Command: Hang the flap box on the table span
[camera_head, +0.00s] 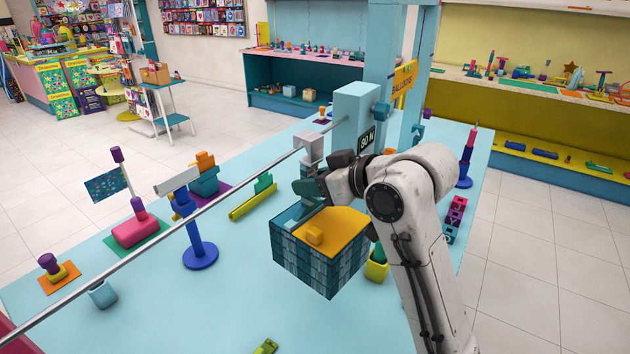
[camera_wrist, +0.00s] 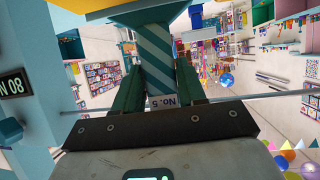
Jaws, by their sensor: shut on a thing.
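The flap box, blue-teal with a tiled pattern (camera_head: 305,262) and an orange flap (camera_head: 340,228), is below my gripper (camera_head: 310,190) in the head view. A light-blue opening shows at its left side. The table span is a thin grey rod (camera_head: 230,190) running diagonally above the table to a light-blue post (camera_head: 352,112). Whether the hanger touches the rod is hidden.
The light-blue table (camera_head: 240,310) holds a blue stand (camera_head: 200,252), a pink block (camera_head: 135,230), a yellow-green rail (camera_head: 252,200) and a yellow-green pot (camera_head: 377,266) close beside the box. The table front is mostly clear.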

